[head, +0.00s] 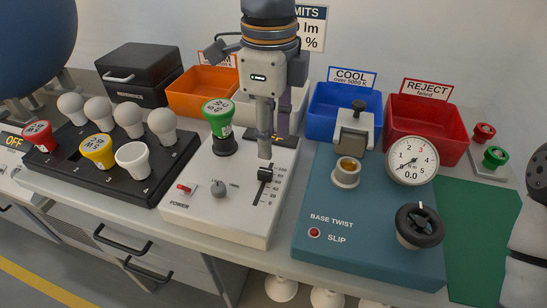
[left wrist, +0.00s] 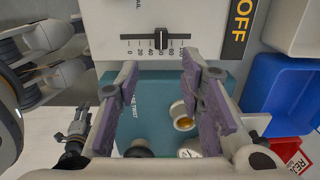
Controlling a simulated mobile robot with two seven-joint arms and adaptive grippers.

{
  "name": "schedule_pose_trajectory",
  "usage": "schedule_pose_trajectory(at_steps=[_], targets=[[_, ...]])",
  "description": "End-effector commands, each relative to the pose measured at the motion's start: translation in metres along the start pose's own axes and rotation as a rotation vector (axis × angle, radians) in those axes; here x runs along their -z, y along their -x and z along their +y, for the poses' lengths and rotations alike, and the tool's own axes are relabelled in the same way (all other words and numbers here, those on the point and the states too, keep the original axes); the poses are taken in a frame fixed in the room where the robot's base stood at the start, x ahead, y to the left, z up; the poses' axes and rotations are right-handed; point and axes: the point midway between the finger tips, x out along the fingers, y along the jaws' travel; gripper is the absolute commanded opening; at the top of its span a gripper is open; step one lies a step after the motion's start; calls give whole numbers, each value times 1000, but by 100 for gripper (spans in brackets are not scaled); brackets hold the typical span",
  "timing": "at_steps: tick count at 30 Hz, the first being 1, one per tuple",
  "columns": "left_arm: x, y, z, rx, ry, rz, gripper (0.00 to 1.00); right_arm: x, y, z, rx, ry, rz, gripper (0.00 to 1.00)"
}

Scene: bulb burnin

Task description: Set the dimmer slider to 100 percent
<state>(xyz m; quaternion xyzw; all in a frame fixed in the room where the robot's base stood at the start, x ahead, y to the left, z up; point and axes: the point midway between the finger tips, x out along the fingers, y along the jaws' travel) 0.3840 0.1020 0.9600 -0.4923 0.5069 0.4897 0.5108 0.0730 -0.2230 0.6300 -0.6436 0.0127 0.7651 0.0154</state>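The dimmer slider (head: 265,173) is a black knob in a slot on the white test box (head: 212,238). In the left wrist view the slider (left wrist: 161,40) stands a little past the middle of its 0 to 100 scale, near 60. My left gripper (head: 266,150) hangs over the slider's far end and points down. In the left wrist view its purple fingers (left wrist: 195,100) are wide apart with nothing between them. The slider is beyond the fingertips in that picture, with no visible contact. What seems to be my right gripper (left wrist: 80,130) shows small at the lower left there.
A green-based bulb (head: 218,115) stands in the test box's socket. The teal base-twist box (head: 345,210) is to its right, the dark bulb rack (head: 70,165) to its left. Orange, blue (head: 320,110) and red (head: 450,145) bins stand behind.

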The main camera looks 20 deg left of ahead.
Motion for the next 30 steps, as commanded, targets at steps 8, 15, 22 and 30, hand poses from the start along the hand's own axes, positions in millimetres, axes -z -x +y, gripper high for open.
schedule_pose_trajectory(at_steps=[8,15,22,30], targets=[[0,-66,1,-7,0,0,35,-4,-6,0,-1,0,-19,42],[0,-78,0,-2,1,0,35,-4,-7,0,-1,0,-20,42],[0,-78,0,-2,1,0,19,-4,-6,0,-1,0,-20,42],[0,-78,0,-2,1,1,0,-4,-7,0,-1,0,-20,42]])
